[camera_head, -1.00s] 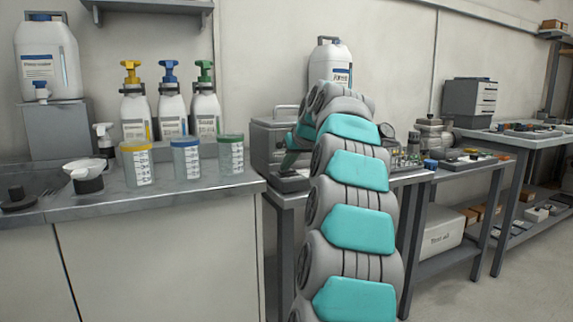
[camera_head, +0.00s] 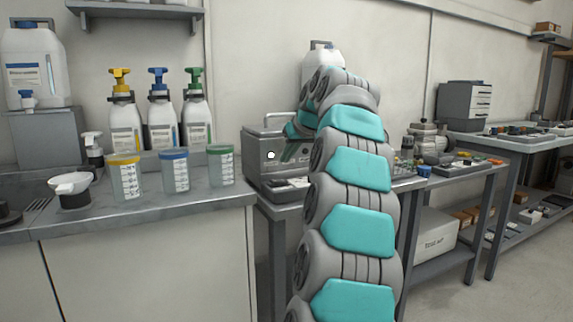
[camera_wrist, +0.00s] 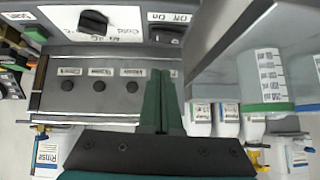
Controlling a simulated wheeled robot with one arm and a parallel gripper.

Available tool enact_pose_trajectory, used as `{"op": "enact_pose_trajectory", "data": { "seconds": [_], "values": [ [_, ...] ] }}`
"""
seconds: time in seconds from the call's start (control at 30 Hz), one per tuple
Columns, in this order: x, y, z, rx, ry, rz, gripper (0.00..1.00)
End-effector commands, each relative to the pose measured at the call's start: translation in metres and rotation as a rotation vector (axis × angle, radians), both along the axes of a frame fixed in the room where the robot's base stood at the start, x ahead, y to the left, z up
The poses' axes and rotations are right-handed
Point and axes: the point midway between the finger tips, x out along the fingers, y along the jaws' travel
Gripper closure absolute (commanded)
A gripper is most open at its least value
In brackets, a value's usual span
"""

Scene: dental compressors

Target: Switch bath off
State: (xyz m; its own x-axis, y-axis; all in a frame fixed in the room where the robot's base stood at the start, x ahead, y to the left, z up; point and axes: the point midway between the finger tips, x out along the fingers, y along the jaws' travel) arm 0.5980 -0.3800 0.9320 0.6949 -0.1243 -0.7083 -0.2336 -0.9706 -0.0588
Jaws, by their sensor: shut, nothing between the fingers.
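The bath is a grey metal box with a top handle (camera_head: 262,160), standing on a bench behind my arm in the head view. My arm hides its right part. In the wrist view, its panel appears upside down with a black dial (camera_wrist: 93,22) and a dark switch marked On and Off (camera_wrist: 167,36). Several small dark round buttons with labels sit in a row nearer the fingers. My gripper (camera_wrist: 160,80) has its green fingers together and empty. The tips appear just below the switch in that view; whether they touch the panel cannot be told. The switch position is unclear.
Lidded cups (camera_head: 174,172) and pump bottles (camera_head: 160,122) stand on the counter (camera_head: 130,218) left of the bath. A white jug (camera_head: 318,64) is behind it. Small parts and a metal device (camera_head: 428,140) lie to the right.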

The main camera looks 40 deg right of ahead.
Motion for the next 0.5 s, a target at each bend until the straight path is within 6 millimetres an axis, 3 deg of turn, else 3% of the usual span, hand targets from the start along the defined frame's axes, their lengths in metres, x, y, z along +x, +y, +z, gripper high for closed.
{"op": "enact_pose_trajectory", "data": {
  "seconds": [0.2, 0.5],
  "values": [
    [-0.032, 0.005, 0.034, -0.004, -0.006, 0.000, 1.00],
    [-0.053, 0.009, 0.054, -0.001, -0.003, 0.001, 1.00]
  ]
}}
